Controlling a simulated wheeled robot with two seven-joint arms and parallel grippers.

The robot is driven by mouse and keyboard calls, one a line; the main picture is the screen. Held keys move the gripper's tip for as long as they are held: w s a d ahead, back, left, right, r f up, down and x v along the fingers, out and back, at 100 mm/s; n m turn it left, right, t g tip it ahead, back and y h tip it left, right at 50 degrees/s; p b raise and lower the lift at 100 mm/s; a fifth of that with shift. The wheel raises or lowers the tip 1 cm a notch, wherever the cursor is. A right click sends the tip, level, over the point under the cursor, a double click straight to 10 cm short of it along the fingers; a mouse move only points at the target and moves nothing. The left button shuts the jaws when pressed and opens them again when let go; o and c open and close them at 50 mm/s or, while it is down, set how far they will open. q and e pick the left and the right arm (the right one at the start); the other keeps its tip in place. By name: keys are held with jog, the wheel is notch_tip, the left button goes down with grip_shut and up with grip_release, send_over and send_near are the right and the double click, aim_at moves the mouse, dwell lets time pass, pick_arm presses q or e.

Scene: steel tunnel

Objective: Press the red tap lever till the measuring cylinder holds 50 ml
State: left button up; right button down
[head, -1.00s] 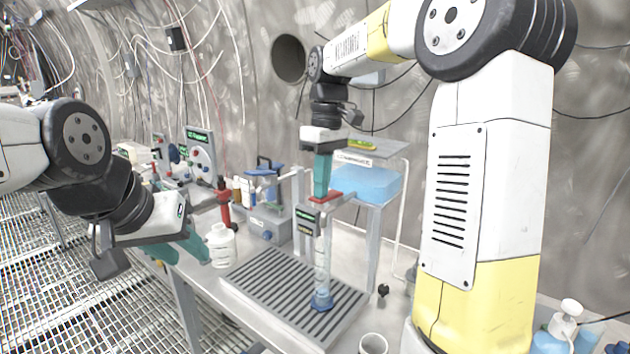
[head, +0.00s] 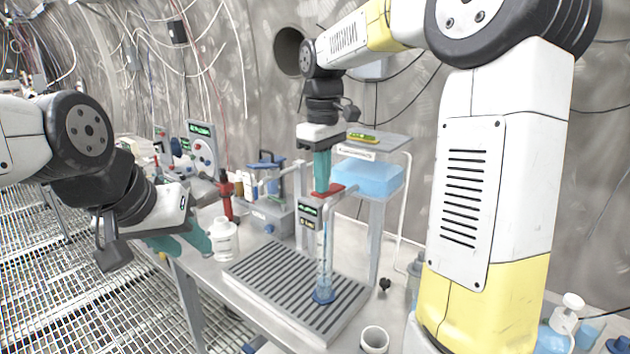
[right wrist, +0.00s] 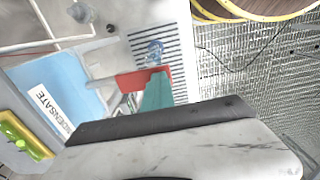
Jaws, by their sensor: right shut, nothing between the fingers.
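The red tap lever (head: 334,190) sits on top of the grey tap post in the head view. My right gripper (head: 322,189) is shut, pointing down, its teal fingertips on or right at the lever. The right wrist view also shows the red lever (right wrist: 130,82) beside the teal fingers (right wrist: 157,95). The clear measuring cylinder (head: 324,262) stands upright under the tap on its blue foot, on the slatted drip tray (head: 262,275). It has a bluish tint, but its level is too small to read. My left gripper (head: 188,241) appears open and empty, at the left beside the bench.
A white bottle (head: 223,240) stands left of the tray. A blue container (head: 368,178) labelled condensate sits on a stand behind the tap. A white cup (head: 374,340) is at the front right of the tray. A small display (head: 309,210) on the tap is unreadable.

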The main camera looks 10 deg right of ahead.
jog(key=shift+r, duration=0.35)
notch_tip(320, 180, up, 8)
dwell(0.5)
jog(key=shift+f, duration=0.1)
dwell(1.2)
jog(key=s+d+f+m+t, duration=0.1)
jog(key=s+f+m+t, duration=0.1)
jog(key=s, duration=0.4)
jog(key=s+d+f+m+t+y, duration=0.1)
jog(key=s+d+f+m+t, duration=0.1)
jog(key=s, duration=0.4)
jog(key=s+d+f+m+t+y, duration=0.1)
jog(key=s+f+m+t, duration=0.1)
jog(key=s+f+m, duration=0.2)
jog(key=s+f, duration=0.2)
jog(key=shift+s+d, duration=0.25)
jog(key=shift+s, duration=0.05)
